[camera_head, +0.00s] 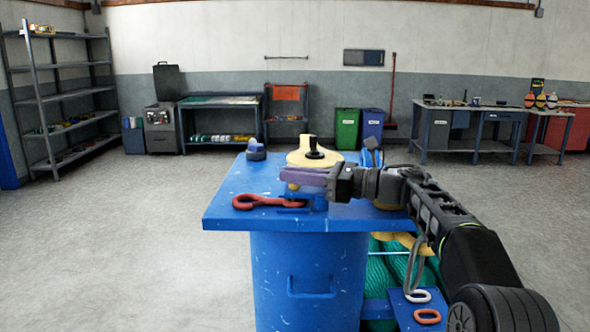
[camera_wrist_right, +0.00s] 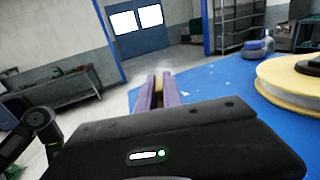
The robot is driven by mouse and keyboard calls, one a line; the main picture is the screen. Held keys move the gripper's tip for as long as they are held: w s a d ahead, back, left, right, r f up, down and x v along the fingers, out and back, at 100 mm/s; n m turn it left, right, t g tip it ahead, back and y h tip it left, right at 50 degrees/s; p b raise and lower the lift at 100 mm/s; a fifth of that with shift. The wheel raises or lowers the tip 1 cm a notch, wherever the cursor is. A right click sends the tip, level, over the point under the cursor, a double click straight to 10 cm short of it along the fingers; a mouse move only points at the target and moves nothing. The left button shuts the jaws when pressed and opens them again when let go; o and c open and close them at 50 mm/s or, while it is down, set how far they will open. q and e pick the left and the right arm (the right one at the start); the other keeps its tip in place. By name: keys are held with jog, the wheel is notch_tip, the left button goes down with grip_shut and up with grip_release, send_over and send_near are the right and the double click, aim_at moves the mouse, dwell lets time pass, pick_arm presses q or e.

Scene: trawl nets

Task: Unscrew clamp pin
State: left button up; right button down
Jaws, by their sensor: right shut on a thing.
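My right gripper (camera_head: 305,178) reaches in from the right over the blue table (camera_head: 235,190), its purple fingers level and pointing left. The fingers also show in the right wrist view (camera_wrist_right: 159,88), shut on a small yellow piece (camera_wrist_right: 158,86). This looks like the clamp pin, but most of it is hidden by the fingers. Just under the fingers stands a small blue clamp (camera_head: 318,202) on the table top. Its upper part is covered by the gripper. My left gripper is out of view.
A red link (camera_head: 268,202) lies at the table's front left. Behind the gripper is a yellow disc (camera_head: 302,157) with a black knob (camera_head: 315,153). A blue-grey piece (camera_head: 256,150) stands back left. Green net (camera_head: 380,275) hangs below right. The table's left side is mostly free.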

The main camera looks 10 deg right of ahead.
jog(key=shift+f, duration=0.25)
jog(key=c, duration=1.5)
grip_release()
jog(key=shift+w+r, duration=0.1)
jog(key=shift+r, duration=0.1)
notch_tip(320, 180, up, 10)
jog(key=shift+f+p, duration=0.1)
jog(key=shift+p, duration=1)
